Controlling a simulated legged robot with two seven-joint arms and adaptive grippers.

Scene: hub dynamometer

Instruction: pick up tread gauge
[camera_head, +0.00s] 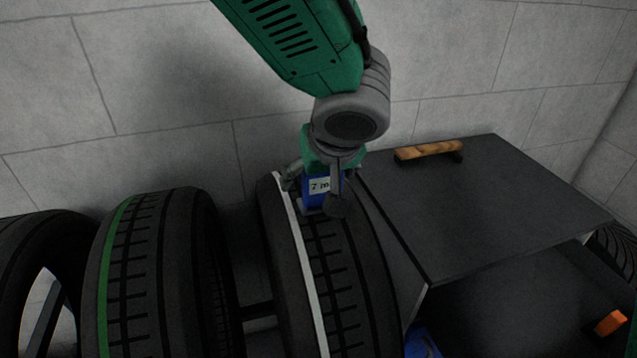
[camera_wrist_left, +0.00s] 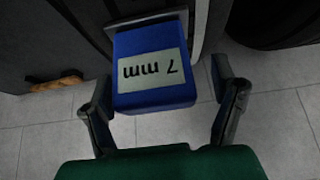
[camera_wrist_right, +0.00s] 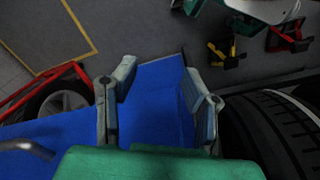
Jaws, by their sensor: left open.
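The tread gauge (camera_head: 319,187) is a blue block with a pale "7 mm" label. It is at the top of the white-striped tire (camera_head: 334,262). My left gripper (camera_head: 313,188) is right at the gauge, and its hand hides part of it. In the left wrist view the gauge (camera_wrist_left: 153,90) lies between the two spread fingers of my left gripper (camera_wrist_left: 163,85), with gaps visible on both sides. My right gripper (camera_wrist_right: 160,78) is open over a broad blue surface (camera_wrist_right: 158,112), with nothing clearly held. It is out of the head view.
A green-striped tire (camera_head: 150,275) and another tire (camera_head: 40,240) stand to the left. A dark cabinet (camera_head: 480,205) on the right bears a wooden-handled tool (camera_head: 430,150). A concrete wall (camera_head: 180,85) closes the back. The right wrist view shows a red frame (camera_wrist_right: 30,92) and a tire (camera_wrist_right: 270,135).

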